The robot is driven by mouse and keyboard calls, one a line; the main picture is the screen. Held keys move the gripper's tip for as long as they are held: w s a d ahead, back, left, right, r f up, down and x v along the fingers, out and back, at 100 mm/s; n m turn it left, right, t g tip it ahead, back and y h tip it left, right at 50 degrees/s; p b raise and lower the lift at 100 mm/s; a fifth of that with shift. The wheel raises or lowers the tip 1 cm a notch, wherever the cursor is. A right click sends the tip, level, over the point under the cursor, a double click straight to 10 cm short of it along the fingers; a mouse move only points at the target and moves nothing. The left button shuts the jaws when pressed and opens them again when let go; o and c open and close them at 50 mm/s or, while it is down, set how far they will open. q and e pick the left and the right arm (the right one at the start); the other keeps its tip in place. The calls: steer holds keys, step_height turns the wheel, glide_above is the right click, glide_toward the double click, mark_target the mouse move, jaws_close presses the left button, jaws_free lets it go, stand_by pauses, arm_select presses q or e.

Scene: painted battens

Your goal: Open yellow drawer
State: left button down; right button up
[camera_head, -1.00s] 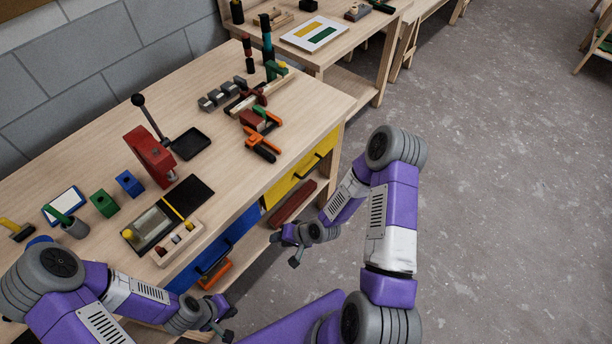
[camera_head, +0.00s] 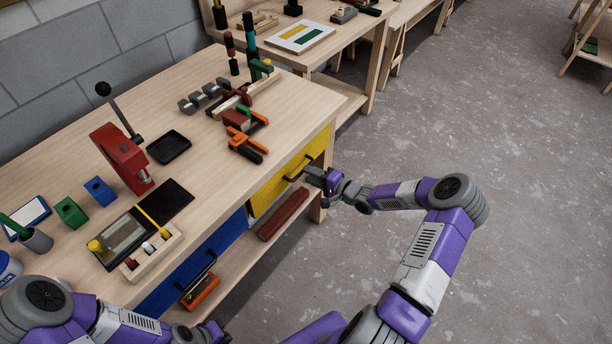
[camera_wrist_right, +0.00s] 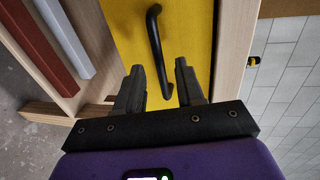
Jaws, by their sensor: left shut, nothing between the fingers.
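The yellow drawer (camera_head: 272,190) is in the front of the wooden workbench, at its right end, and looks shut. Its black handle (camera_head: 298,168) also shows in the right wrist view (camera_wrist_right: 153,40). My right gripper (camera_head: 312,174) is just in front of the handle. In the right wrist view the right gripper (camera_wrist_right: 160,82) is open, and the lower part of the handle lies between its two fingers, with nothing gripped. My left gripper (camera_head: 212,333) is low at the bottom of the head view, near the bench front, shut and empty; its tips are partly cut off.
A blue drawer (camera_head: 190,268) with a black handle is left of the yellow one. A lower shelf (camera_head: 240,253) holds a dark red bar (camera_head: 284,214) below the yellow drawer. Clamps and a red press (camera_head: 122,158) stand on the bench top. The floor to the right is clear.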

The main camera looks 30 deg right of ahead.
steer(key=x, duration=0.2)
steer(key=shift+w+a, duration=0.15)
steer(key=shift+w, duration=0.2)
steer(key=shift+f, duration=0.1)
jaws_close()
